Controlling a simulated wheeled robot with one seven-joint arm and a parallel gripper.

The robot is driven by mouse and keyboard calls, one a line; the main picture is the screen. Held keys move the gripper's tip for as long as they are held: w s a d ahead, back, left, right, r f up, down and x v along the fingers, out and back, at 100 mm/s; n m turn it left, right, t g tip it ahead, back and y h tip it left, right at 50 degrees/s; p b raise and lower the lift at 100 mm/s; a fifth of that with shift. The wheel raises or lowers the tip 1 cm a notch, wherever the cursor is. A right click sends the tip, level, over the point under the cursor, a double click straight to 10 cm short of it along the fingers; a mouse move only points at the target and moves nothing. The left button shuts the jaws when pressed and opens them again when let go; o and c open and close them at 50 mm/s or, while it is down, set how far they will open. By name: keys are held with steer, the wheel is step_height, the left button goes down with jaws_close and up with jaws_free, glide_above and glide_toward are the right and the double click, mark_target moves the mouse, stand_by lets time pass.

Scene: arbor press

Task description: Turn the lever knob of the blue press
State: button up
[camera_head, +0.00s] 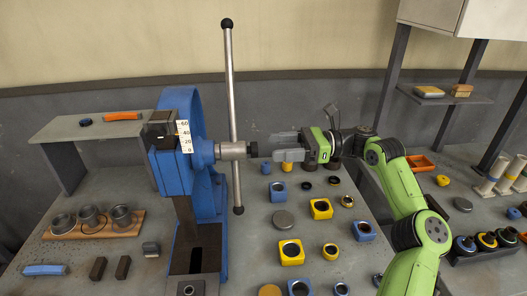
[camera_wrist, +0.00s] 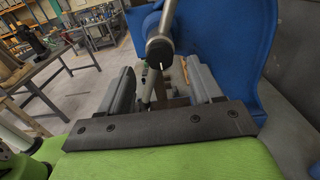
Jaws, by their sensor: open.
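The blue press (camera_head: 181,150) stands left of centre in the head view. Its steel lever bar (camera_head: 232,90) is nearly upright through a grey hub, with a black ball at each end. A small black knob (camera_head: 253,149) sits on the hub's right end. My gripper (camera_head: 274,146) is open just right of this knob, jaws pointing left at it. In the wrist view a dark round knob (camera_wrist: 160,51) with a white mark shows at the top, ahead of and roughly between the open jaws (camera_wrist: 160,84). Contact is not visible. The blue body (camera_wrist: 222,40) is behind.
Several blue and yellow blocks (camera_head: 321,209) and rings cover the bench right of the press. A wooden tray with metal cups (camera_head: 88,218) is at the left, below a grey shelf (camera_head: 95,125). A rack with posts (camera_head: 395,75) stands at the right.

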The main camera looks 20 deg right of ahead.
mark_target(252, 150)
steer(key=a, duration=0.4)
steer(key=shift+w+a, duration=0.2)
steer(key=shift+w, duration=0.2)
steer(key=c, duration=1.1)
steer(key=shift+o, duration=0.2)
steer(key=shift+n, duration=0.3)
steer(key=n+p, duration=0.1)
steer(key=n, duration=0.8)
steer(key=n+p, duration=0.1)
steer(key=n, duration=0.7)
steer(key=shift+s+f+n, duration=0.2)
steer(key=shift+n, duration=0.5)
